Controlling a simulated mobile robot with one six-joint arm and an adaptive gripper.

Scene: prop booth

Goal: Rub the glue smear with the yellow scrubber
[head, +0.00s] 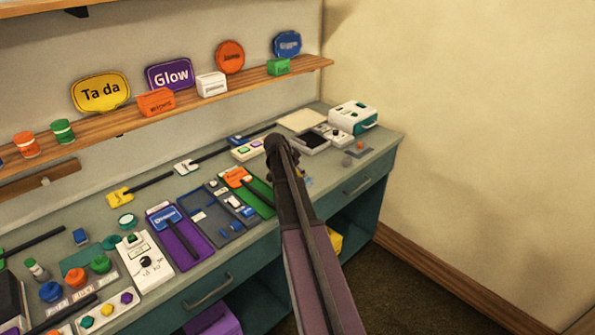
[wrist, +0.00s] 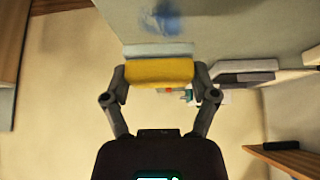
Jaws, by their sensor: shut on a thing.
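The yellow scrubber (wrist: 160,72) is a block held crosswise between the two fingers of my gripper (wrist: 160,76) in the wrist view. A pale bluish-white strip runs along its upper side in that view. A blurred blue smear (wrist: 166,18) lies on the grey countertop (wrist: 228,22), above the scrubber in the wrist view and apart from it there. In the head view my arm hides the scrubber and the fingers. A small bluish patch shows just right of my arm there. I cannot tell whether the scrubber touches the counter.
A white and green machine (head: 352,117), a small grey plate (head: 360,150) with knobs and a cream pad (head: 302,119) stand near the counter's right end. Several trays, including a purple one (head: 190,252), lie left of my arm. A wooden shelf (head: 200,100) with signs runs above.

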